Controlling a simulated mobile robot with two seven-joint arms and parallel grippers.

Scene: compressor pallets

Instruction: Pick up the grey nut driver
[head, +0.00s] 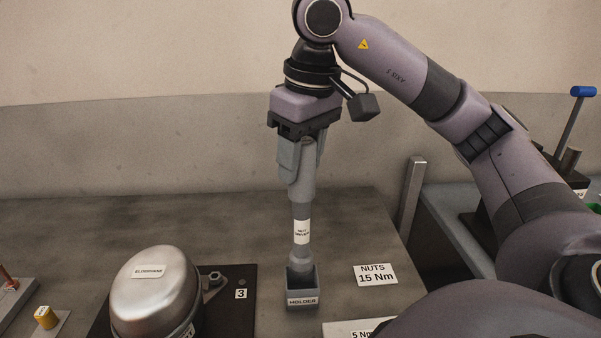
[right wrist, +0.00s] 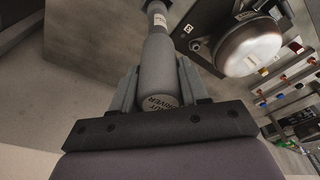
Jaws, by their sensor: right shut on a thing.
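The grey nut driver (head: 301,210) stands upright, with a white label on its shaft. Its lower end is at the small grey box marked HOLDER (head: 302,296); I cannot tell whether the tip is still inside it. My right gripper (head: 300,165) is shut on the upper part of the driver from above. In the right wrist view the nut driver (right wrist: 158,75) lies between the two fingers, its lettered end facing the camera. My left gripper is not in view.
A silver compressor dome (head: 155,290) sits on a dark plate left of the holder. A sign reading NUTS 15 Nm (head: 375,274) lies to the right. A grey post (head: 411,198) stands at the table's right edge. The table behind the holder is clear.

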